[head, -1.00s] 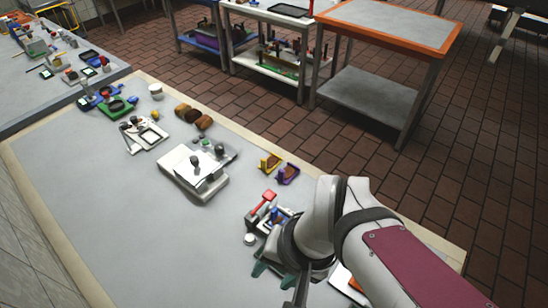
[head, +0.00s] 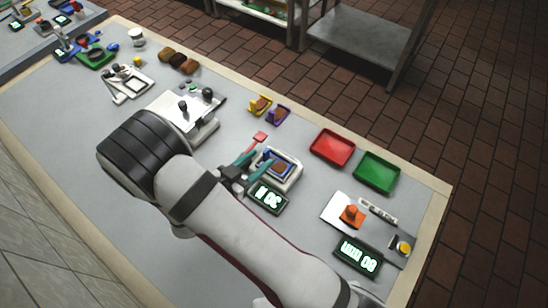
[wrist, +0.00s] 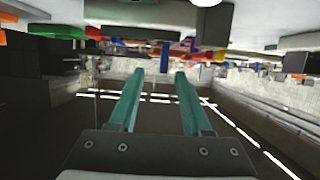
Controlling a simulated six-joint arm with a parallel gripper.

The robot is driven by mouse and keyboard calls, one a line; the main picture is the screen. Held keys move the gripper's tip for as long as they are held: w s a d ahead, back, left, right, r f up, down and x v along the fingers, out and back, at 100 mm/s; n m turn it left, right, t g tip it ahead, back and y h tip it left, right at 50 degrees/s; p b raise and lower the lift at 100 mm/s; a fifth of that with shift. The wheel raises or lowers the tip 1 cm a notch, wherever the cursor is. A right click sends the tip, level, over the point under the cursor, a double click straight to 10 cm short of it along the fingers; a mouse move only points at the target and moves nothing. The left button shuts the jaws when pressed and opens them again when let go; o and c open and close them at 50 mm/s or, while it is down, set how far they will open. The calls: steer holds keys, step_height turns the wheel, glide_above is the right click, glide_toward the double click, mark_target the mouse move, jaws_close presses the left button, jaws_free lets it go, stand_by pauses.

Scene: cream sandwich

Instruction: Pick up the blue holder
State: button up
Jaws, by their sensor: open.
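A small purple-blue holder (head: 279,116) with something brown in it stands on the table next to a similar yellow holder (head: 260,104). A blue, framed piece (head: 277,166) lies on a white-edged device nearer to me. I cannot tell for sure which of these is the blue holder. My gripper (head: 262,153) has teal fingers, open and apparently empty, close to the white-edged device and short of the purple-blue holder. In the wrist view its two fingers (wrist: 160,72) are spread apart, with the table surface and blurred items along the top.
A red-headed tool (head: 260,137) lies just past the fingers. Red (head: 332,147) and green (head: 376,172) trays stand to the right. A digital display (head: 267,197) sits beside my gripper. A white machine (head: 190,115) stands left. The table's front left is clear.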

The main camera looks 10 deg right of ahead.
mark_target(273, 151)
steer(key=x, duration=0.8)
steer(key=shift+w+a+f, duration=0.15)
steer(key=shift+f, duration=0.1)
jaws_close()
